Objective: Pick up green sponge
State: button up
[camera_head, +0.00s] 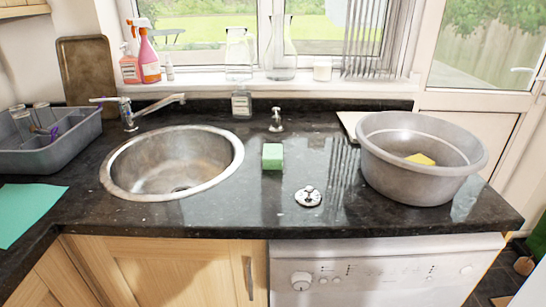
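The green sponge (272,157) is a small block standing on the dark granite counter (255,205), to the right of the round metal sink. It is in plain view, with nothing touching it that I can see. My gripper does not show in the head view.
A round sink (172,162) lies left of the sponge. A soap dispenser (276,121) stands behind it, and a round metal fitting (308,196) sits ahead of it to the right. A grey basin (420,150) with a yellow sponge (420,159) stands at the right. A grey rack (46,148) is far left.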

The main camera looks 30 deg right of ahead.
aim_at(272, 157)
jog(key=i+l, duration=0.15)
jog(key=l, duration=0.2)
jog(key=i+l, duration=0.1)
jog(key=l, duration=0.3)
jog(key=i+l, duration=0.15)
jog(key=l, duration=0.2)
jog(key=i+l+u, duration=0.1)
jog(key=l, duration=0.3)
